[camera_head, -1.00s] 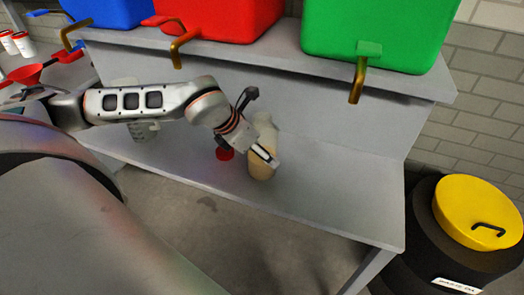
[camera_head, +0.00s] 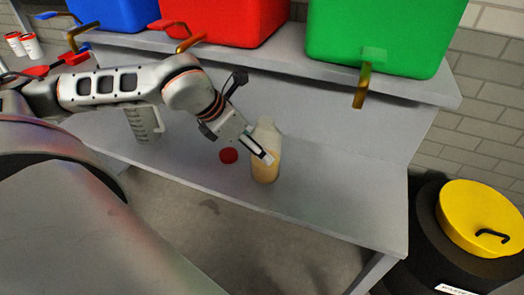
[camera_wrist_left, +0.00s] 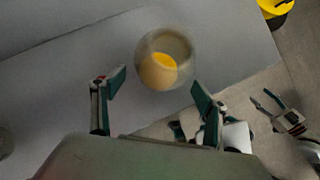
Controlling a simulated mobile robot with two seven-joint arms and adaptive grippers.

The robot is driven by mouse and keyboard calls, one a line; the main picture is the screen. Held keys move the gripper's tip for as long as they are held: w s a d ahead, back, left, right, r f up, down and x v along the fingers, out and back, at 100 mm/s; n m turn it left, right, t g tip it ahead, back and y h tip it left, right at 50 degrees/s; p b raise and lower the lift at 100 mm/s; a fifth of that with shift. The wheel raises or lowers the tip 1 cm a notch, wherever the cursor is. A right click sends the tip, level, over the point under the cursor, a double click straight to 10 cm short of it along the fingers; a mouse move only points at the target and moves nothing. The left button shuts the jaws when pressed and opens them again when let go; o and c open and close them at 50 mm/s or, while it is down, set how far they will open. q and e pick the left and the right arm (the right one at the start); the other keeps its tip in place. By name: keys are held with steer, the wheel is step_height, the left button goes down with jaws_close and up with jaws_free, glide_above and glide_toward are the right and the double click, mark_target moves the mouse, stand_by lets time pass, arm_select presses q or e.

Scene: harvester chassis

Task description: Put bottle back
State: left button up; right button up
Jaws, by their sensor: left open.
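A bottle (camera_head: 266,171) with a pale, clear neck and yellow-orange contents stands upright on the grey bench (camera_head: 335,200). My left gripper (camera_head: 262,154) is at the bottle's left side in the head view, overlapping its edge. In the left wrist view the bottle (camera_wrist_left: 165,58) is seen from its top end, blurred, just beyond and between the spread fingertips of my left gripper (camera_wrist_left: 159,85). The gripper is open and holds nothing. A red cap-like disc (camera_head: 228,156) lies on the bench left of the bottle. What looks like my right gripper (camera_wrist_left: 280,112) shows at the wrist view's lower right.
Blue (camera_head: 110,10), red (camera_head: 225,18) and green (camera_head: 380,35) containers with taps stand on the shelf above. A clear measuring jug (camera_head: 143,124) stands left on the bench. A black barrel with a yellow lid (camera_head: 478,215) stands right. The bench right of the bottle is clear.

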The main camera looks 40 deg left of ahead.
arm_select(q)
steer(key=v, duration=0.5)
steer(key=shift+r, duration=0.1)
steer(key=shift+s, duration=0.1)
stand_by(0.4)
